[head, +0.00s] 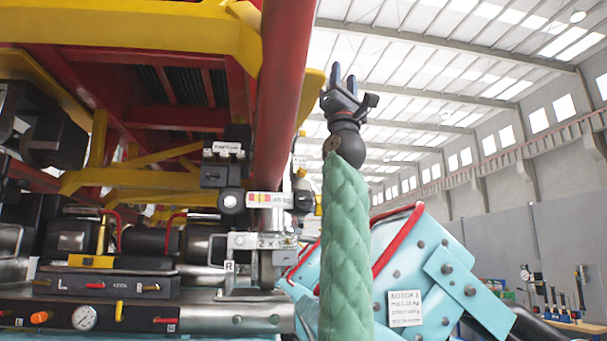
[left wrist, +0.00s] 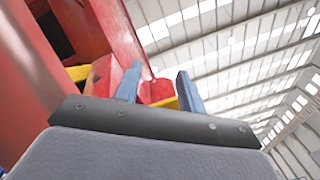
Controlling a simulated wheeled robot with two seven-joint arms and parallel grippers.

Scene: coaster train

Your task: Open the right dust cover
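My left gripper (head: 344,76) points up beside a thick red beam, its green quilted sleeve below it. In the left wrist view its two blue fingers (left wrist: 158,77) stand apart with nothing between them. Red and yellow structure shows behind them. I cannot tell for sure which part is the right dust cover. A small plate marked R (head: 229,267) sits by a silver bracket (head: 256,241) under the red beam, left of my sleeve. My right gripper is not in view.
The red beam (head: 287,90) stands close left of my gripper. A teal bolted housing (head: 455,275) with a red bar is partly behind my sleeve. A pressure gauge (head: 85,317) and levers line the lower left. Open air lies right of the gripper.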

